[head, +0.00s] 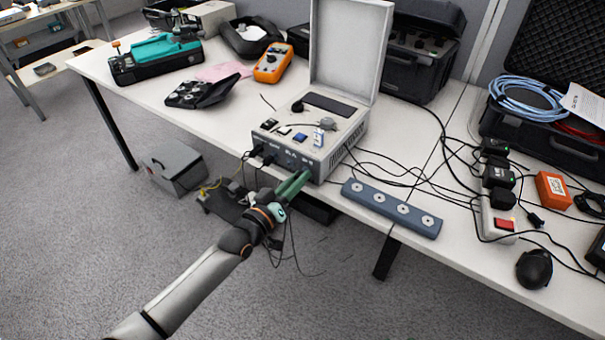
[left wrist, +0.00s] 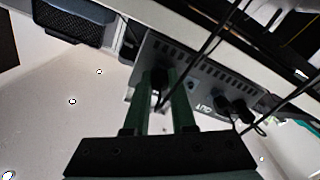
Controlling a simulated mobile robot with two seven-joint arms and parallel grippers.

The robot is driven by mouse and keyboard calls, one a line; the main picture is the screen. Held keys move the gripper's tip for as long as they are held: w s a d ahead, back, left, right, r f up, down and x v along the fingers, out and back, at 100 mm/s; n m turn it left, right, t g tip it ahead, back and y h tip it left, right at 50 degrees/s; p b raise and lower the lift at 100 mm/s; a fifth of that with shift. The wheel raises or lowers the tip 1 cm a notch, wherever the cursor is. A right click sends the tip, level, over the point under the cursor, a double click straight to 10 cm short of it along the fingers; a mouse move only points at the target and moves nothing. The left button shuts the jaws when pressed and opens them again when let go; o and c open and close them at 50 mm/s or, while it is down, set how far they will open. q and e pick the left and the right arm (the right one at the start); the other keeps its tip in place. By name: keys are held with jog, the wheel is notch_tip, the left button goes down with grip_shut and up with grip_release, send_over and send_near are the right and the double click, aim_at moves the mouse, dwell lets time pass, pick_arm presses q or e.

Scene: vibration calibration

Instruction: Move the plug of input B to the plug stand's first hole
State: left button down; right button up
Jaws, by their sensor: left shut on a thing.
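A grey calibrator box (head: 330,137) with a raised lid stands at the table's front edge. Black plugs (head: 262,155) sit in its front panel at the left; plugs also show in the panel in the left wrist view (left wrist: 236,108). My left gripper (head: 303,176) is at the right part of the front panel, its green fingers shut on a black plug (left wrist: 159,88) with a cable. I cannot tell if this plug is still seated in its socket; the input labels are not readable. The blue-grey plug stand (head: 414,219) with several round holes lies to the right of the box. My right gripper is out of view.
Black cables (head: 385,162) run across the table behind the plug stand. A power strip (head: 497,218), black adapters and an orange box (head: 552,189) are to the right. An orange meter (head: 273,62) stands at the back left.

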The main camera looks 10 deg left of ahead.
pick_arm(q)
jog(key=shift+n, duration=1.1)
jog(key=shift+n, duration=1)
jog(key=c, duration=0.6)
grip_release()
jog(key=shift+s, duration=0.1)
jog(key=p+v, duration=0.2)
jog(key=v, duration=0.2)
jog(key=shift+s+a, duration=0.15)
jog(key=shift+s, duration=0.2)
